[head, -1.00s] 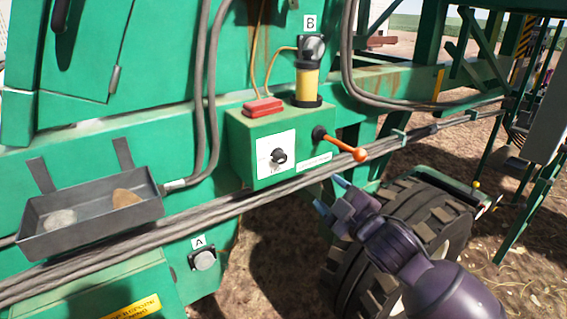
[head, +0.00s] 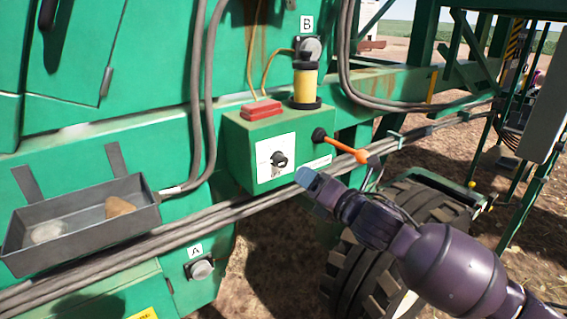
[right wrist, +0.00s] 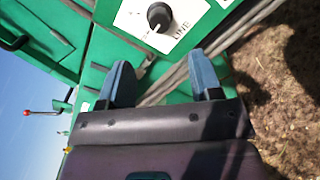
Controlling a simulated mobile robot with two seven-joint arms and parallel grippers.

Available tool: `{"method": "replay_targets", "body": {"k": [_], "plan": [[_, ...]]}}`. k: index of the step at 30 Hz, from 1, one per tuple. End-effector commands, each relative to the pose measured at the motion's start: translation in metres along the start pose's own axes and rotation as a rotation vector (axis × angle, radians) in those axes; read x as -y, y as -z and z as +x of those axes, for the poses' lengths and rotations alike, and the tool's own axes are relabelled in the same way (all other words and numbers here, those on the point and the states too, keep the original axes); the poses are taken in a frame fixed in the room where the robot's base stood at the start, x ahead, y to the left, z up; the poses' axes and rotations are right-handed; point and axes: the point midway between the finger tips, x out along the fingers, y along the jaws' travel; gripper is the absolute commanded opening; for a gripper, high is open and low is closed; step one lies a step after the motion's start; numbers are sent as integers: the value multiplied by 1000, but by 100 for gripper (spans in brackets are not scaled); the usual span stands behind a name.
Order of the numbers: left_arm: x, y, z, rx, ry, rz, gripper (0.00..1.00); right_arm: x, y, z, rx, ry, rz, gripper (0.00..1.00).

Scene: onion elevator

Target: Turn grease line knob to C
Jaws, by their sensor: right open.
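The grease line knob (head: 279,159) is a small black rotary knob on a white plate (head: 262,164) on the front of a green box (head: 240,140). The knob also shows in the right wrist view (right wrist: 159,15), with a white pointer mark and the word LINE beside it. My right gripper (head: 306,177) is just right of and below the knob in the head view, apart from it. In the right wrist view its two blue fingertips (right wrist: 164,82) are spread and empty, with the knob beyond them. The position letters cannot be read. My left gripper is not in view.
An orange-handled lever (head: 345,147) sticks out right of the box, close to my right arm. Thick cables (head: 220,213) run below the box. A grey tray (head: 75,240) hangs at left. A yellow canister (head: 305,84) and red block (head: 261,110) sit on top.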

Motion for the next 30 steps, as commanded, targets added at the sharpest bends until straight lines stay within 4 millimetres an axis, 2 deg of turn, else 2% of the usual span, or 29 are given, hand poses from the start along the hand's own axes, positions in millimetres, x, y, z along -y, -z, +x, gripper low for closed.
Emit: {"method": "replay_targets", "body": {"k": [5, 12, 18, 24, 30], "plan": [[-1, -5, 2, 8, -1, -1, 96, 0, 1, 19, 0, -2, 3, 58], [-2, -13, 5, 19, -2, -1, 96, 1, 2, 61, -1, 0, 4, 58], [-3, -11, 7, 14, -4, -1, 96, 0, 2, 89, -1, -1, 5, 58], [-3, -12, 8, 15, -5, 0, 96, 0, 1, 103, -1, -1, 4, 58], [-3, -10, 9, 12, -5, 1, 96, 0, 0, 106, 0, -1, 3, 58]]}}
